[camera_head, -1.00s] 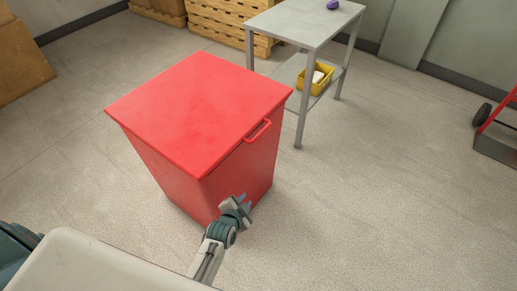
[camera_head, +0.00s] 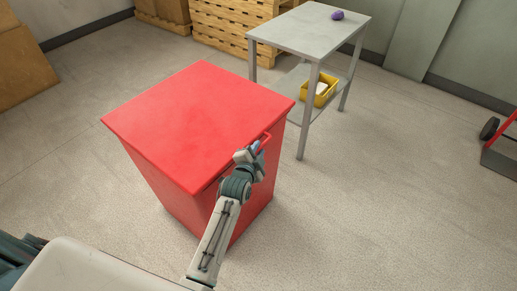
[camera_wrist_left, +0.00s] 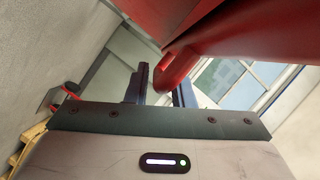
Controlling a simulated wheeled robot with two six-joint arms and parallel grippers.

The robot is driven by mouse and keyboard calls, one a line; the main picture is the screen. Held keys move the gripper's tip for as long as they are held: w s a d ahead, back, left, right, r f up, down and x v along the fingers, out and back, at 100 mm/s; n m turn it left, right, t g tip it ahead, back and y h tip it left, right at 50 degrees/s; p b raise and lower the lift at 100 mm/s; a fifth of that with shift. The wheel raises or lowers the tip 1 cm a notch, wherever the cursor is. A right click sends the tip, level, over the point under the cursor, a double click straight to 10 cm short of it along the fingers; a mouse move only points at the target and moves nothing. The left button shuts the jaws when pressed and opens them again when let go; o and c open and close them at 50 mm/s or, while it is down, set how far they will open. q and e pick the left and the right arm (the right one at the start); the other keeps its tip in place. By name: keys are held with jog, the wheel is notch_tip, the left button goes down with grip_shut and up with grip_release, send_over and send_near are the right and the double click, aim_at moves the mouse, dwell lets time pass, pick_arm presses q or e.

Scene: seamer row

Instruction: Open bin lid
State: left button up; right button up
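The red bin (camera_head: 175,190) stands in the middle of the head view, its flat red lid (camera_head: 190,115) lying shut on top. A red bar handle (camera_head: 267,139) sits at the lid's right front edge; it also shows large in the left wrist view (camera_wrist_left: 174,70). My left gripper (camera_head: 256,148) is at the handle, partly covering it. In the left wrist view its two dark fingers stand apart, with the handle's bend between or just beyond their tips. I cannot tell whether they touch it. My right gripper is not in view.
A grey table (camera_head: 310,30) stands behind the bin, with a purple object (camera_head: 337,15) on top and a yellow bin (camera_head: 320,92) on its lower shelf. Wooden crates (camera_head: 225,30) stand at the back. A red cart (camera_head: 502,150) is far right.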

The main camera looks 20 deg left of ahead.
pick_arm(q)
jog(key=shift+w+f, duration=0.15)
jog(key=shift+w, duration=0.45)
grip_shut()
jog(key=shift+r, duration=0.2)
